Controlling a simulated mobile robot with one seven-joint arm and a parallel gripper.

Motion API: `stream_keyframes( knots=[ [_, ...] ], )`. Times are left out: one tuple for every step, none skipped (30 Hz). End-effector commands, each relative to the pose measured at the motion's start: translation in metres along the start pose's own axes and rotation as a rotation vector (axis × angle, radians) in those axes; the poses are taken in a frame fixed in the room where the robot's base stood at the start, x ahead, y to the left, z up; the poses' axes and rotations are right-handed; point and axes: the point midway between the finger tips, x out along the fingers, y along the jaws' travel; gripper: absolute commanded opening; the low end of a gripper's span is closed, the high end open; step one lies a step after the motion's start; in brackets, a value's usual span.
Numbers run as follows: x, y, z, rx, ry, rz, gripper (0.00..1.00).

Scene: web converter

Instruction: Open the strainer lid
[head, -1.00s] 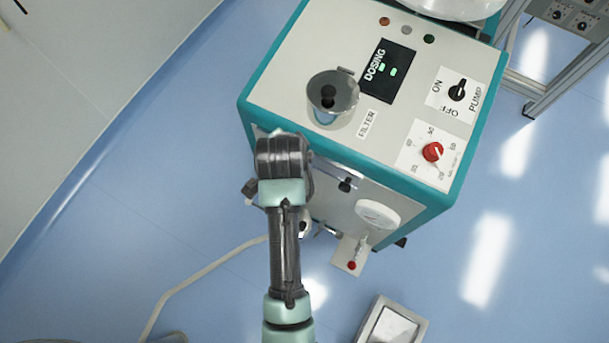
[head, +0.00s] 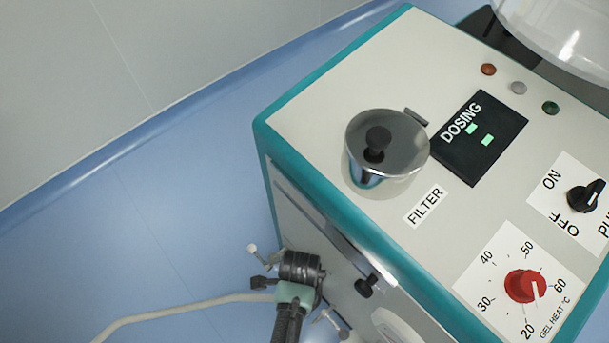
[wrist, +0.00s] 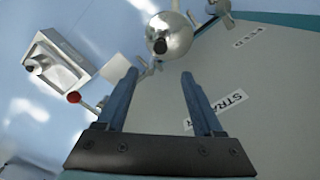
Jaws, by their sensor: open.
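My gripper (wrist: 160,74) is open and empty in the wrist view, its two blue fingers apart. A shiny round metal piece with a black knob (wrist: 168,36) lies beyond the fingertips, near the top middle, not touching them. A label reading "STRA…" (wrist: 230,108) is on the pale panel, partly covered by the right finger. I cannot tell for sure that the round piece is the strainer lid.
The pale machine with teal edges (head: 320,95) fills the right of the head view. On top are a metal filter pot with a black-knobbed lid (head: 378,138) and a red dial (head: 525,286). A black knob (head: 366,286) juts from its side. Blue floor (head: 160,240) is open at left.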

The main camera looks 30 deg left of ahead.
Motion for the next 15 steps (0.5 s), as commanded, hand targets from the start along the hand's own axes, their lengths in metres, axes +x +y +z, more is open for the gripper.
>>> stream_keyframes(
  knots=[
    [0.009, -0.001, 0.000, 0.000, 0.000, -0.001, 0.69],
    [0.010, -0.001, 0.000, 0.000, 0.000, -0.001, 0.69],
    [0.012, -0.001, 0.000, 0.000, 0.000, -0.001, 0.69],
    [0.013, -0.001, 0.000, 0.000, 0.000, -0.001, 0.69],
    [0.015, -0.001, 0.000, 0.000, 0.000, -0.001, 0.69],
    [0.018, 0.000, 0.000, 0.000, 0.000, 0.000, 0.69],
    [0.021, 0.000, 0.000, 0.000, 0.000, 0.001, 0.69],
    [0.025, 0.000, 0.000, 0.000, 0.000, 0.001, 0.69],
    [0.032, 0.000, 0.000, -0.001, 0.000, 0.000, 0.69],
    [0.037, 0.000, 0.000, -0.001, 0.000, 0.002, 0.69],
    [0.043, 0.000, 0.000, -0.001, 0.000, 0.002, 0.69],
    [0.052, 0.000, 0.000, -0.001, 0.000, 0.002, 0.69],
    [0.059, 0.000, 0.000, -0.001, 0.000, 0.002, 0.69],
    [0.066, 0.000, 0.000, -0.001, 0.000, 0.002, 0.69],
    [0.075, 0.000, 0.000, -0.001, 0.000, 0.002, 0.69]
  ],
)
